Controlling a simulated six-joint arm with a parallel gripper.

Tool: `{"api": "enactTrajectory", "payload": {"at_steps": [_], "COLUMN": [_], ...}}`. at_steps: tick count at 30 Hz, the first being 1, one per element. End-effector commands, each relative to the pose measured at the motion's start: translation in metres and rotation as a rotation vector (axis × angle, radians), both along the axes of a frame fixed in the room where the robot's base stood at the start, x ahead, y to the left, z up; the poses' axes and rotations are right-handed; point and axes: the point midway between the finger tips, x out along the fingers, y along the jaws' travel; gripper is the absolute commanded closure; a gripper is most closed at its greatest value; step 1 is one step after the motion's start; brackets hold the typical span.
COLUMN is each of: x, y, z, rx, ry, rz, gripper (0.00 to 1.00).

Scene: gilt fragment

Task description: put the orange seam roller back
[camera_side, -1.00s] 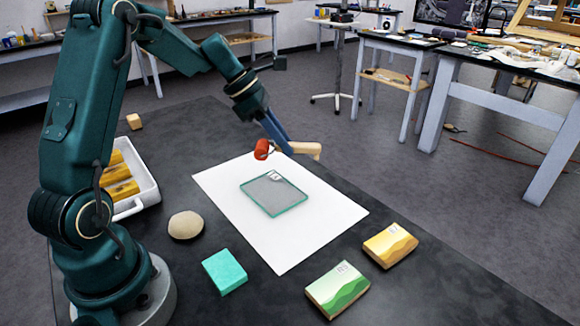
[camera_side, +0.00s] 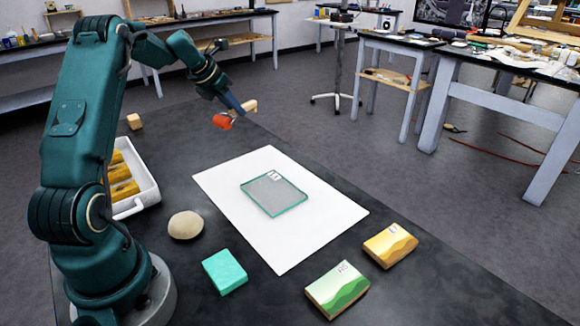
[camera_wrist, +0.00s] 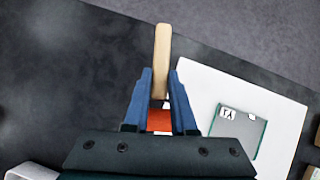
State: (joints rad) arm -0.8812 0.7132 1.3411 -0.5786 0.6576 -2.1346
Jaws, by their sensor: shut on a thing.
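The orange seam roller (camera_side: 222,121) has an orange-red roller head and a pale wooden handle (camera_side: 249,105). My gripper (camera_side: 236,109) is shut on it and holds it in the air above the far part of the dark table, beyond the white sheet. In the wrist view the handle (camera_wrist: 162,60) points away between my blue fingers (camera_wrist: 160,103), and the orange roller head (camera_wrist: 159,119) shows below them. The fingers partly hide the roller where they grip it.
A white sheet (camera_side: 230,185) bears a green-edged glass plate (camera_side: 273,194). A white tray (camera_side: 151,189) with yellow-brown blocks stands at left. A beige round stone (camera_side: 186,225), a teal block (camera_side: 225,271), and green (camera_side: 337,289) and yellow (camera_side: 390,245) blocks lie nearer. A small wooden block (camera_side: 134,121) sits at the far left.

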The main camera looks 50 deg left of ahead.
Motion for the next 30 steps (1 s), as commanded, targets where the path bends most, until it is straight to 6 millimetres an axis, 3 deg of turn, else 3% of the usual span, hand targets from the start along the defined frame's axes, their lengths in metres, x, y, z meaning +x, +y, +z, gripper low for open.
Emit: {"api": "enactTrajectory", "payload": {"at_steps": [1, 3, 7, 24, 30], "x": [-0.008, -0.016, -0.029, -0.031, -0.032], "y": [0.017, 0.033, 0.047, 0.049, 0.050], "z": [-0.002, -0.005, -0.012, -0.081, -0.093], "rx": [0.004, 0.009, 0.003, -0.003, 0.001], "ry": [-0.004, -0.005, 0.002, 0.004, 0.005], "rz": [0.049, 0.089, 0.126, 0.131, 0.133], "gripper": [1.00, 1.00, 1.00, 1.00, 1.00]}}
